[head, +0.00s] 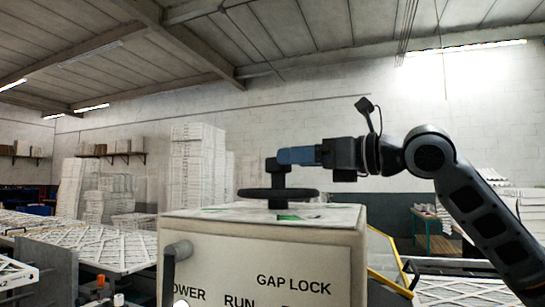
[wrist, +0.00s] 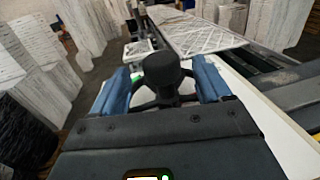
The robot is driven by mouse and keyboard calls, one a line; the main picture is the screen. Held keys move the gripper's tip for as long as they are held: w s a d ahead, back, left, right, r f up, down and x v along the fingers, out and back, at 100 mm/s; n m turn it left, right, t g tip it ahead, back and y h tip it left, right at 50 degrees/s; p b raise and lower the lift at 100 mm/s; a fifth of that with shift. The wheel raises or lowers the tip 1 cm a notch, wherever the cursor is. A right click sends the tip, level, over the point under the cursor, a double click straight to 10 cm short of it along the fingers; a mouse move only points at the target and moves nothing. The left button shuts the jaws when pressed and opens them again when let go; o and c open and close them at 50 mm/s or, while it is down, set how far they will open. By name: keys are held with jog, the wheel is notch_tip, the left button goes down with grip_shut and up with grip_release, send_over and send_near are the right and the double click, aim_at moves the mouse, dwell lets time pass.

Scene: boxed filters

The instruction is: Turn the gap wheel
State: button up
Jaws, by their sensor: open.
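The gap wheel (head: 250,193) is a dark handwheel lying flat on top of a pale machine cabinet (head: 258,250). An upright knob (head: 277,178) rises from it. In the wrist view the knob (wrist: 162,72) stands between the two blue fingers of my gripper (wrist: 164,88), with wheel spokes (wrist: 150,104) below. In the head view my gripper (head: 290,156) comes in level from the right, its blue fingers at the upper part of the knob. The fingers are apart, with space showing on both sides of the knob. Whether either finger touches it is hidden in the head view.
The cabinet front reads "GAP LOCK" and "RUN", with a grey handle (head: 178,252) at its left. A yellow-framed panel (head: 388,262) stands at its right. A conveyor with pleated filters (head: 90,246) runs at the left. Stacked white boxes (head: 197,165) stand behind.

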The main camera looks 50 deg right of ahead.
jog(key=shift+w+a+p, duration=0.2)
jog(key=shift+w+p, duration=0.15)
jog(key=shift+w, duration=0.95)
jog(key=shift+w+a+p, duration=0.2)
jog(key=shift+w+p, duration=0.15)
jog(key=shift+w, duration=0.95)
jog(key=shift+c, duration=0.3)
jog(key=c, duration=1.3)
